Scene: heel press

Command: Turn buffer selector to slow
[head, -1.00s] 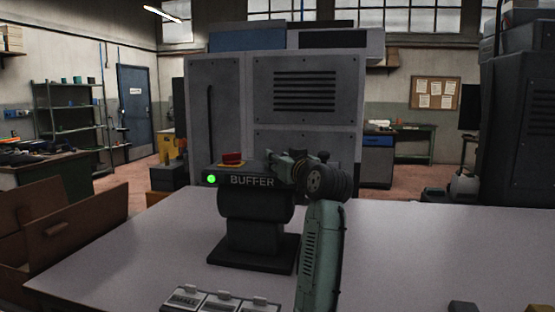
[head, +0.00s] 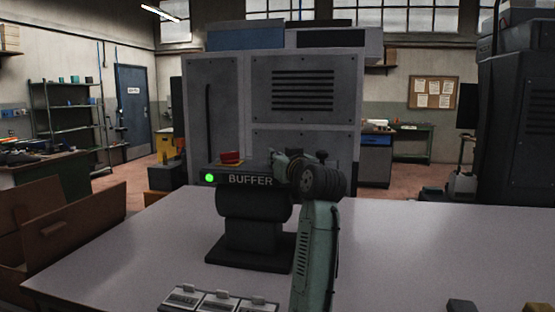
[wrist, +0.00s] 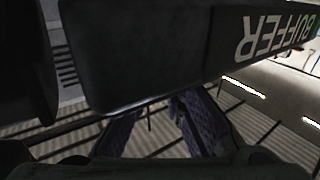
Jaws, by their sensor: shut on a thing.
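The buffer (head: 250,181) is a dark machine on a pedestal on the table, with a white BUFFER label and a lit green lamp (head: 210,178) at its left end. My gripper is at its right end, mostly hidden by my wrist in the head view. In the wrist view, my gripper (wrist: 162,108) has its two ridged fingers reaching up behind the edge of the buffer's dark housing (wrist: 160,60). The fingertips and the selector between them are hidden by the housing. The selector's setting cannot be read.
A red button (head: 231,157) sits on top of the buffer. Several labelled trays (head: 219,301) lie at the table's front edge. A large grey cabinet (head: 215,110) stands behind.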

